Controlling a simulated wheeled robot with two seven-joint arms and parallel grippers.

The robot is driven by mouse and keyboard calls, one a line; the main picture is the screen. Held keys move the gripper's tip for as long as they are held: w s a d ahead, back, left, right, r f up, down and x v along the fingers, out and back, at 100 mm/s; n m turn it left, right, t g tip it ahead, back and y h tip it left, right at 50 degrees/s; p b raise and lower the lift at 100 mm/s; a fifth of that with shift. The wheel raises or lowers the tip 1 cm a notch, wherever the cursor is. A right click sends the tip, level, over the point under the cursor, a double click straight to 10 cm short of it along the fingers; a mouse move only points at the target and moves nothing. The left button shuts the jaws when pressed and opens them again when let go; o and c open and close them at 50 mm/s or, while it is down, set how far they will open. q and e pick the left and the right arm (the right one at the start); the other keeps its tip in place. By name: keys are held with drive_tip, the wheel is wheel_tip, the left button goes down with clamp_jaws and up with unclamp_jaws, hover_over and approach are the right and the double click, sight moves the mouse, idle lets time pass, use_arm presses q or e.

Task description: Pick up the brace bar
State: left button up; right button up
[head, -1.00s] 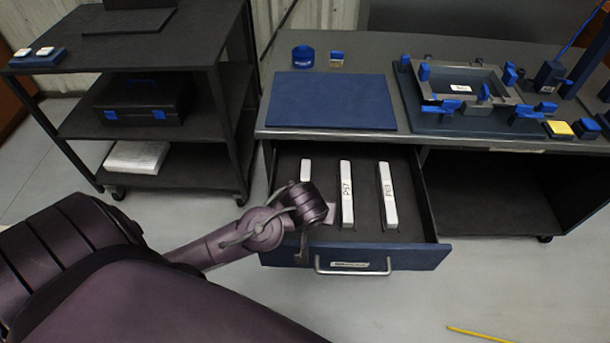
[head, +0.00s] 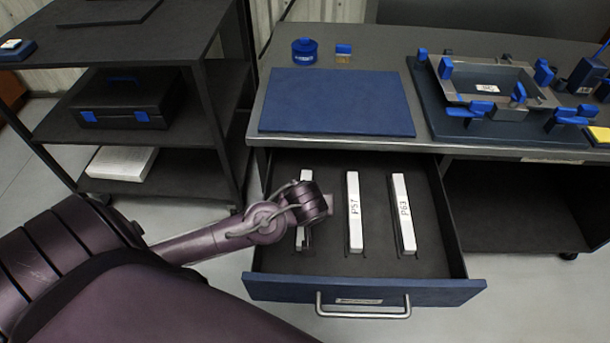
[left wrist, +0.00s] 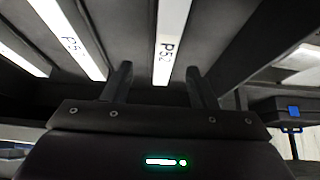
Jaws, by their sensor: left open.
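Three white bars lie side by side in slots in the open drawer. The left bar (head: 307,177) is partly hidden by my left arm in the head view; the left wrist view shows it marked P52 (left wrist: 170,40). The middle bar (head: 353,210) reads P57, and the right bar (head: 403,212) reads P63. My left gripper (left wrist: 157,80) is open, with one finger on each side of the P52 bar's near end in the left wrist view. I cannot tell if the fingers touch it. In the head view my arm largely hides the fingers. My right gripper is not in view.
The blue drawer front (head: 365,291) has a metal handle (head: 362,312). Above it, the grey bench carries a blue mat (head: 336,101), a blue cup (head: 304,51) and a clamped frame fixture (head: 492,90). A dark shelf cart (head: 175,55) stands at the left.

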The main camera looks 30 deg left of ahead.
use_arm(q)
drive_tip(key=x, duration=0.6)
drive_tip(key=shift+s+a+f, duration=0.2)
drive_tip(key=shift+a+f, duration=0.1)
drive_tip(key=shift+a, duration=0.05)
drive_tip(key=c, duration=1.1)
